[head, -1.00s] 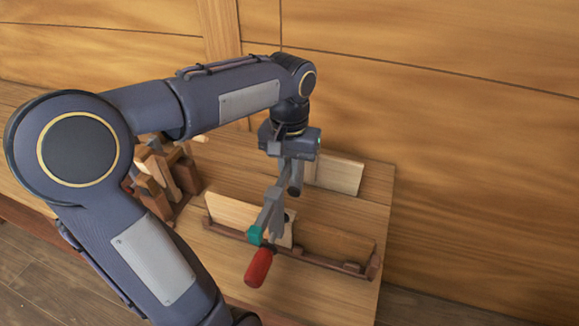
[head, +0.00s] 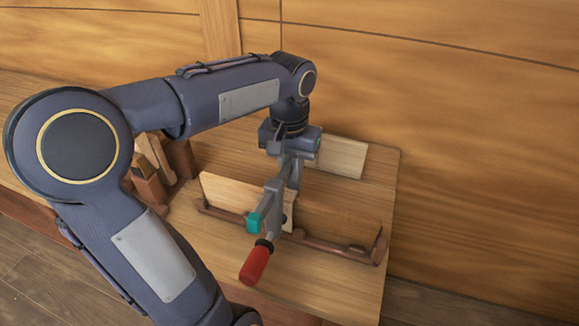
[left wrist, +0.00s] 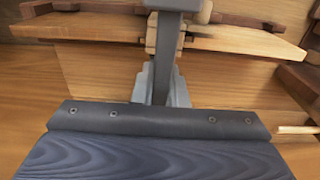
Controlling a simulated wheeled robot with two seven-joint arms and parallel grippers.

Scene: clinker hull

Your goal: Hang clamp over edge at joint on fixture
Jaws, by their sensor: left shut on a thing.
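The clamp (head: 274,205) is a grey metal bar clamp with a teal part and a red handle (head: 255,264) pointing down toward the near side. My left gripper (head: 291,172) is shut on its bar. The fixture (head: 325,246) is a low dark-wood holder with a pale board (head: 235,200) on the left and a browner board (head: 335,226) on the right. The clamp overlaps the joint between the boards; I cannot tell whether it touches them. In the left wrist view the grey clamp bar (left wrist: 165,55) crosses the board edge, hiding part of it. My right gripper is out of view.
A wooden rack with blocks (head: 160,170) stands to the left, partly behind my arm. A loose pale board (head: 341,157) lies at the back of the bench (head: 320,285). A plank wall (head: 440,120) rises behind. The bench front is clear.

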